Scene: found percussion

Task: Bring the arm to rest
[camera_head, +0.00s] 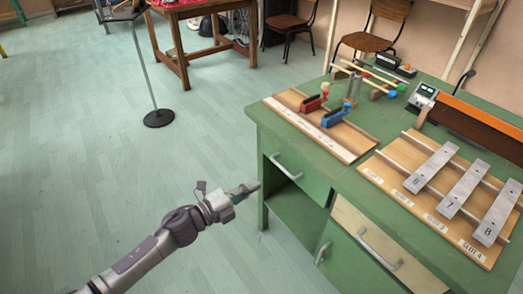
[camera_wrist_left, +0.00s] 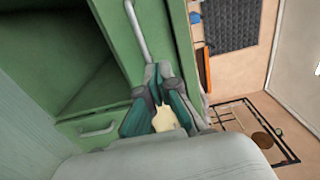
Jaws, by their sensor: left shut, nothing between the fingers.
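My left arm comes in from the lower left in the head view. Its gripper (camera_head: 246,190) is shut and empty, in the air in front of the green desk (camera_head: 267,123), near its left corner and below the top. In the left wrist view the gripper (camera_wrist_left: 158,92) shows with its fingers together, with the desk's green front and a metal handle (camera_wrist_left: 138,30) behind it. I cannot tell if the fingers touch the desk. My right gripper is in neither view.
The desk bears a board with red and blue clamps (camera_head: 333,117), metal bars (camera_head: 465,190) on a wooden board, and mallets (camera_head: 365,75). Drawer handles (camera_head: 286,168) stick out of its front. A stand (camera_head: 158,118) is on the floor at the back left. The floor at left is clear.

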